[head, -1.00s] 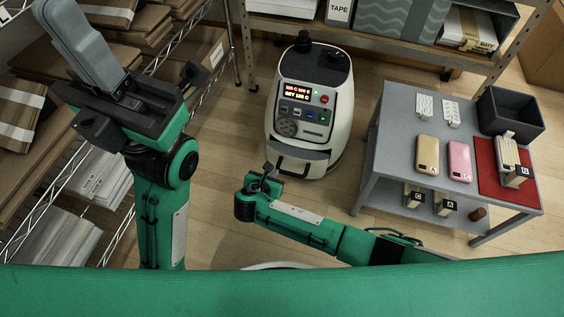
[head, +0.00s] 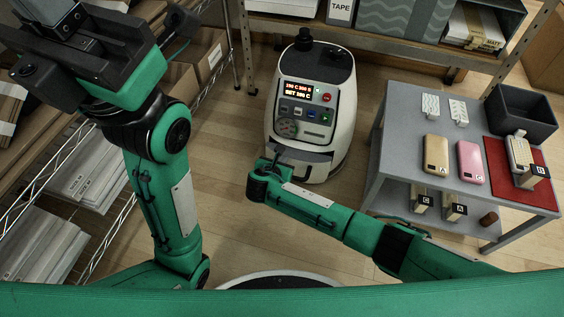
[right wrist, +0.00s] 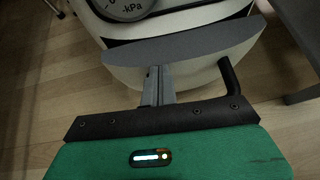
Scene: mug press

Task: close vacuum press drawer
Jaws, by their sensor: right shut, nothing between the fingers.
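The white vacuum press (head: 335,110) stands on the floor ahead, with a lit red display and buttons. Low on its front is the drawer (right wrist: 205,48), a curved grey piece in the right wrist view. How far the drawer stands out is hard to tell. My right gripper (head: 276,164) is at the press's lower front. In the right wrist view its fingers (right wrist: 156,84) are shut and empty, with their tips at the drawer's grey edge; contact is not certain. My left gripper (head: 75,30) is raised at the upper left, its fingers cut off by the frame edge.
A grey table (head: 395,150) to the right holds phone cases, a red mat (head: 500,185) and a dark bin (head: 520,112). Shelves with boxes stand at the left and behind the press. Bare wood floor lies between press and table.

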